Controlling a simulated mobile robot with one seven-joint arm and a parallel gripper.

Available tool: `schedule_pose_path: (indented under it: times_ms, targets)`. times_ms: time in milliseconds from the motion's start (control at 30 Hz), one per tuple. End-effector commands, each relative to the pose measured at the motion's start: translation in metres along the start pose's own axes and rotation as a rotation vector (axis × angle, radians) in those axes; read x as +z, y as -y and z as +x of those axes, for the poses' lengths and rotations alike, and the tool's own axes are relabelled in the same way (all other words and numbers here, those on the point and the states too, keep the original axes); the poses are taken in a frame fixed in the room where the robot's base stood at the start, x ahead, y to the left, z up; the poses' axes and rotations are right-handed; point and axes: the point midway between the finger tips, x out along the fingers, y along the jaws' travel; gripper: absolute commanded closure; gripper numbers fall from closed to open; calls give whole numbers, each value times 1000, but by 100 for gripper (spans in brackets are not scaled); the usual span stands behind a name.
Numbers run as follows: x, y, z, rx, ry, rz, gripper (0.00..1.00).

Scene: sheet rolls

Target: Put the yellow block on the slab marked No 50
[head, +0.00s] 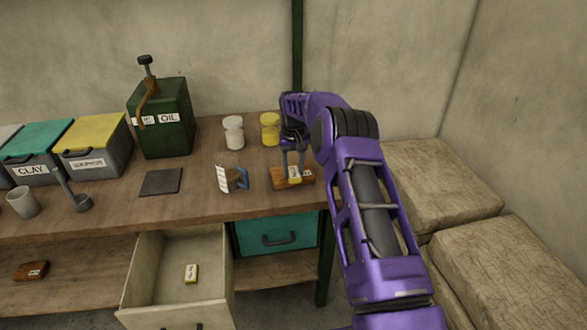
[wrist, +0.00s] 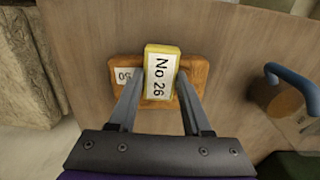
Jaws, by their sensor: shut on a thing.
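The yellow block (wrist: 163,50) has a white label reading "No 26" in the wrist view. My gripper (wrist: 161,82) is shut on it, one finger on each side. The block is on or just above an orange-brown wooden slab (wrist: 190,77); I cannot tell whether they touch. The slab's label shows "50", partly cut off by the finger and block. In the head view the slab (head: 306,181) lies at the table's front right edge, with the block (head: 294,175) over its middle and my gripper (head: 293,164) above.
A mug with a blue handle (head: 235,179) stands left of the slab. A yellow-lidded jar (head: 270,129) and a white jar (head: 234,132) stand behind. An open drawer (head: 150,285) holds another small yellow labelled block (head: 191,273). Another brown slab (head: 31,271) lies on the lower shelf.

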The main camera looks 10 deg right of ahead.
Motion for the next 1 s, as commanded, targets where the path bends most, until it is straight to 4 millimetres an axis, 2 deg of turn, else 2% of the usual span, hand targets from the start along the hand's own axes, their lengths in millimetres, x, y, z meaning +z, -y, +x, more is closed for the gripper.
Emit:
schedule_pose_path:
  times_ms: [33,167,433,567,667,1000]
  targets:
    - [0,0,1,0,0,0,46]
    - [0,0,1,0,1,0,22]
    - [0,0,0,0,0,0,21]
    - [0,0,-7,0,-1,0,21]
    - [-1,0,-22,1,-2,0,21]
    - [-1,0,-94,0,-3,0,21]
